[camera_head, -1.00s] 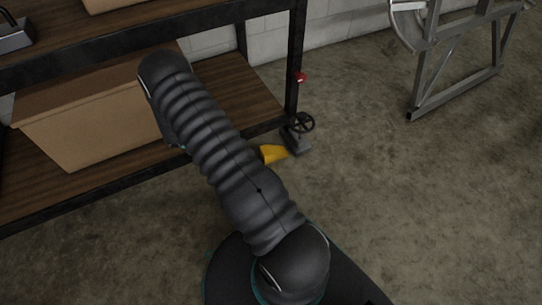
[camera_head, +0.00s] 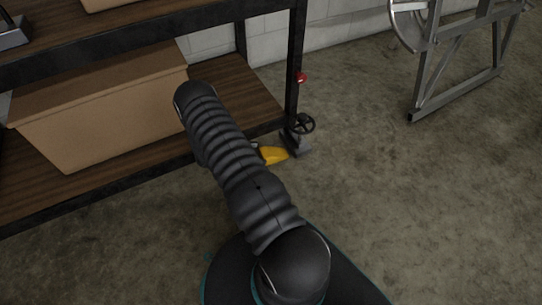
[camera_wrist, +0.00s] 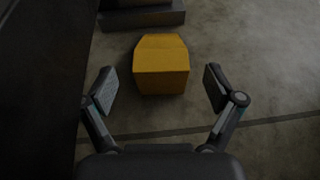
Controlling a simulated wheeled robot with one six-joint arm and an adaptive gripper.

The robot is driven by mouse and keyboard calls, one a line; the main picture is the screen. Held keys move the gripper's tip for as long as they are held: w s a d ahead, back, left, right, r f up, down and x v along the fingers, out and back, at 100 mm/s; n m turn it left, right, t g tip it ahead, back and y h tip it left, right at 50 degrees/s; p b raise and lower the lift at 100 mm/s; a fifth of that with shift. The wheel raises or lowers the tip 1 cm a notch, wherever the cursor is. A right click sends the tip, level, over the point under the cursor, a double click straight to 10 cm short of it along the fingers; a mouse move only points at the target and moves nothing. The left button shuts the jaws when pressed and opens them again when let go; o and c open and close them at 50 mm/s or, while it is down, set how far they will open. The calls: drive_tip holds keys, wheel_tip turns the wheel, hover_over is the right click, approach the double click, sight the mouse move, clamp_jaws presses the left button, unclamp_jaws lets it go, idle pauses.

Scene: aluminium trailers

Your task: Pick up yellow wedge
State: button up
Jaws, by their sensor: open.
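The yellow wedge (camera_head: 273,155) lies on the concrete floor beside the foot of the shelf's corner post, partly hidden behind my arm in the head view. In the wrist view the wedge (camera_wrist: 161,66) sits upper centre, its flat end facing my gripper. My gripper (camera_wrist: 160,88) is open, with one finger to the left and one to the right of the wedge's near end. Both fingers appear apart from the wedge. The gripper itself is hidden behind my arm in the head view.
A shelf (camera_head: 243,88) with a cardboard box (camera_head: 105,120) stands at the left. A dark base with a handwheel (camera_head: 302,126) is just beyond the wedge. A metal frame (camera_head: 455,85) stands at the upper right.

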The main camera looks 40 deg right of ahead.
sight(277, 152)
drive_tip(key=shift+r+b+x, duration=0.2)
drive_tip(key=shift+b+x, duration=0.1)
drive_tip(key=shift+x, duration=2.7)
drive_tip(key=c, duration=1.4)
